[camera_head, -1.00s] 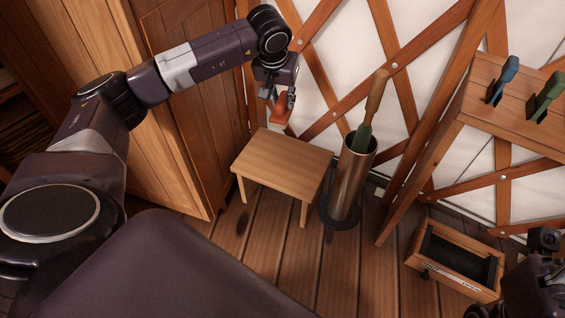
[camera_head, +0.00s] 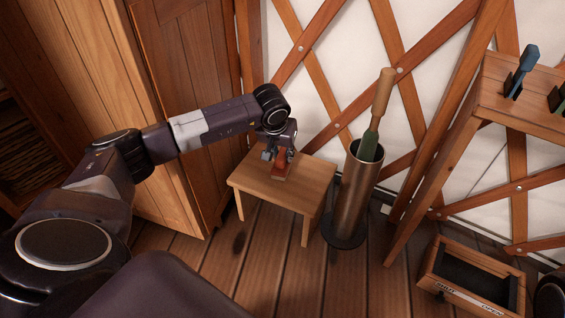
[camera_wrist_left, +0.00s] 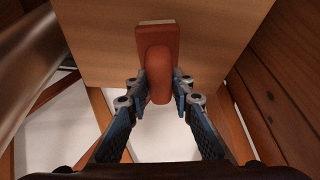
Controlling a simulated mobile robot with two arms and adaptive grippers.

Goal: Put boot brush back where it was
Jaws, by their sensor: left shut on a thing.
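The boot brush (camera_head: 281,172) is reddish-orange with a pale strip at its end. It is at the small wooden table (camera_head: 313,183), over the back left part of the top. My left gripper (camera_head: 280,155) is shut on it from above. In the left wrist view the brush (camera_wrist_left: 158,50) sits between the two blue-grey fingers (camera_wrist_left: 159,88), with the table top (camera_wrist_left: 215,40) behind it. I cannot tell whether the brush touches the table top. My right gripper is not clearly in view; only a dark part of my arm shows at the lower right edge.
A metal cylinder stand (camera_head: 356,198) holding a green tool with a wooden handle (camera_head: 381,95) stands right of the table. A wooden rack (camera_head: 520,110) with blue and green tools is at right. An open drawer-like box (camera_head: 470,280) lies on the floor. A wooden cabinet (camera_head: 165,110) is at left.

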